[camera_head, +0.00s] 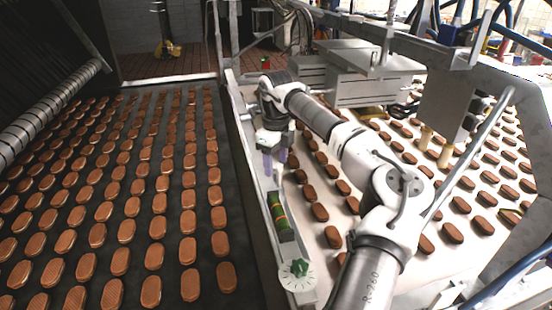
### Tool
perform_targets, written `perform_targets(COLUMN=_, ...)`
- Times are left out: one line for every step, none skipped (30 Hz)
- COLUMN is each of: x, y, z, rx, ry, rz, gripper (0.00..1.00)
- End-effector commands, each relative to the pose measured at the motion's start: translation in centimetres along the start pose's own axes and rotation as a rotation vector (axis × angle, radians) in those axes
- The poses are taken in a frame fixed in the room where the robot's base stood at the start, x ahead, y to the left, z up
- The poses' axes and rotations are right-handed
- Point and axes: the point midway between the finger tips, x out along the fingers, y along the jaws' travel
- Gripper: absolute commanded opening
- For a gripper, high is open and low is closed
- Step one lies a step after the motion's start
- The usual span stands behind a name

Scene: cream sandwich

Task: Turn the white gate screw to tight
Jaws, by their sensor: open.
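A round white dial (296,283) with marks around its edge sits at the near end of the narrow metal rail between the two belts. A green star-shaped knob (299,267) stands on it. I cannot tell whether this is the gate screw, and no other white screw is clear. My gripper (273,166) is open, with purplish fingers pointing down over the rail. It is well beyond the dial, and nothing shows between the fingers.
A dark belt (232,225) with rows of brown biscuits runs on the left. A pale belt (318,236) with more biscuits lies on the right, partly behind my arm. Metal boxes (372,88) and a frame stand close to the right of my arm.

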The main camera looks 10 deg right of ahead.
Motion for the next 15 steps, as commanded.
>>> perform_targets(x=0.11, y=0.00, z=-0.02, rx=0.000, ry=0.000, rz=0.000, gripper=0.54)
perform_targets(x=0.15, y=-0.01, z=-0.02, rx=0.000, ry=0.000, rz=0.000, gripper=0.54)
perform_targets(x=0.17, y=-0.01, z=-0.02, rx=0.001, ry=0.000, rz=0.000, gripper=0.54)
perform_targets(x=0.17, y=-0.01, z=-0.02, rx=0.001, ry=0.000, rz=0.000, gripper=0.54)
perform_targets(x=0.17, y=-0.01, z=-0.02, rx=0.001, ry=0.000, rz=0.000, gripper=0.54)
perform_targets(x=0.16, y=-0.01, z=-0.02, rx=0.001, ry=0.000, rz=0.000, gripper=0.54)
perform_targets(x=0.16, y=-0.01, z=-0.02, rx=0.001, ry=0.000, rz=0.000, gripper=0.54)
perform_targets(x=0.15, y=-0.01, z=-0.02, rx=0.001, ry=0.000, rz=0.000, gripper=0.53)
perform_targets(x=0.15, y=-0.01, z=-0.02, rx=0.001, ry=0.000, rz=0.000, gripper=0.47)
perform_targets(x=0.14, y=-0.01, z=-0.02, rx=0.001, ry=0.000, rz=0.000, gripper=0.44)
perform_targets(x=0.14, y=-0.01, z=-0.02, rx=0.000, ry=0.000, rz=0.000, gripper=0.40)
perform_targets(x=0.13, y=-0.01, z=-0.02, rx=0.000, ry=0.000, rz=0.000, gripper=0.34)
perform_targets(x=0.13, y=-0.01, z=-0.02, rx=0.000, ry=0.000, rz=0.000, gripper=0.30)
perform_targets(x=0.13, y=-0.01, z=-0.01, rx=0.000, ry=0.000, rz=0.000, gripper=0.27)
perform_targets(x=0.12, y=-0.01, z=-0.02, rx=0.000, ry=0.001, rz=0.000, gripper=0.21)
